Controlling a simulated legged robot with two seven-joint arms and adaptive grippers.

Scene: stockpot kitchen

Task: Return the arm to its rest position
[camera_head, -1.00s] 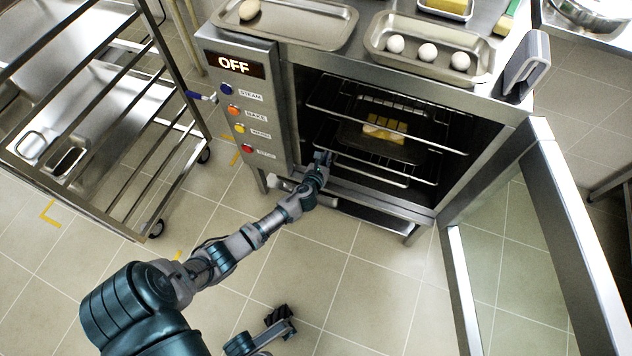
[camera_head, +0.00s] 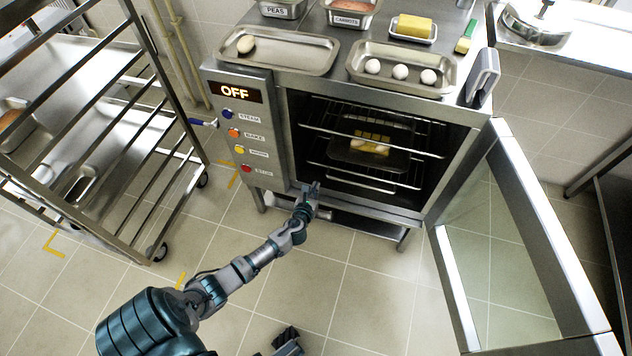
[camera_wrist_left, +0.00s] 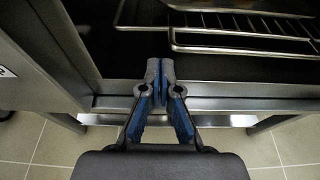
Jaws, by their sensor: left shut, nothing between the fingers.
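My left arm reaches from the lower left of the head view toward the open oven. Its gripper (camera_head: 309,190) is at the lower front edge of the oven opening, near the left side. The left wrist view shows the gripper (camera_wrist_left: 160,72) with its fingertips together and nothing between them. In that view it points at the oven's bottom edge, with a wire rack above it. At the bottom of the head view another dark gripper (camera_head: 286,340), probably my right one, shows only in part. I cannot tell whether its fingers are open.
The oven (camera_head: 238,150) reads OFF. Its door (camera_head: 525,240) stands open at the right. A dark tray (camera_head: 345,155) with yellow food (camera_head: 371,143) sits on a rack inside. A metal rack trolley (camera_head: 140,215) stands at the left. Floor (camera_head: 350,300) in front is clear.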

